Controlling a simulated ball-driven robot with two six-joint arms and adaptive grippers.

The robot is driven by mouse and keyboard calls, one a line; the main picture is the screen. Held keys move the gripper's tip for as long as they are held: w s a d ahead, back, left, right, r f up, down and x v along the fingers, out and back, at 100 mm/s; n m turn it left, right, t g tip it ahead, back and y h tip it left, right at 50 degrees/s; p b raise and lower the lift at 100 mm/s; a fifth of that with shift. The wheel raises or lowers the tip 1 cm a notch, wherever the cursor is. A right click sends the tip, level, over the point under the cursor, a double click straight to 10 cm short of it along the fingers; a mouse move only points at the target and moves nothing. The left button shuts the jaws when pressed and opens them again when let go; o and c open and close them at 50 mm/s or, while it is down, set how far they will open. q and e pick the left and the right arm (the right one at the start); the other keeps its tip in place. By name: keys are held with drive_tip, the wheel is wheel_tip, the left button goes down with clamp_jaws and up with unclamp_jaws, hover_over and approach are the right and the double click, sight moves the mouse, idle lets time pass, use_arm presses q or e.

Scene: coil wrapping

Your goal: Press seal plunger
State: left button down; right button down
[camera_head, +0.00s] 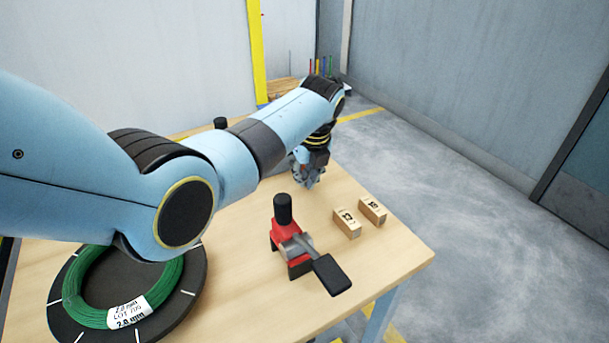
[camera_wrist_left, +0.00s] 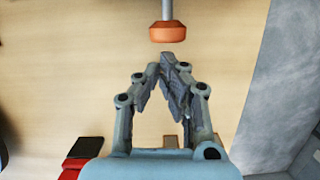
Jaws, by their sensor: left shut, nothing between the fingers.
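In the left wrist view, an orange-brown cap on a grey rod (camera_wrist_left: 168,32), which looks like the seal plunger, shows at the top middle, ahead of my fingertips with a gap in the picture. I cannot make it out in the head view, where my arm covers part of the table. My left gripper (camera_head: 310,180) is over the far right part of the table, shut and empty. In the left wrist view its fingertips (camera_wrist_left: 168,62) come together just below the cap. My right gripper is not in view.
A red tool (camera_head: 284,238) with a black knob and black paddle stands near the front edge. Two wooden blocks (camera_head: 347,223) (camera_head: 372,210) lie beside it. A green wire coil (camera_head: 75,290) lies on a dark disc (camera_head: 195,290). A black knob (camera_head: 220,122) shows behind my arm.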

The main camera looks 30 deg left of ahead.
use_arm(q)
drive_tip(key=shift+w+a, duration=0.15)
drive_tip(key=shift+a, duration=0.05)
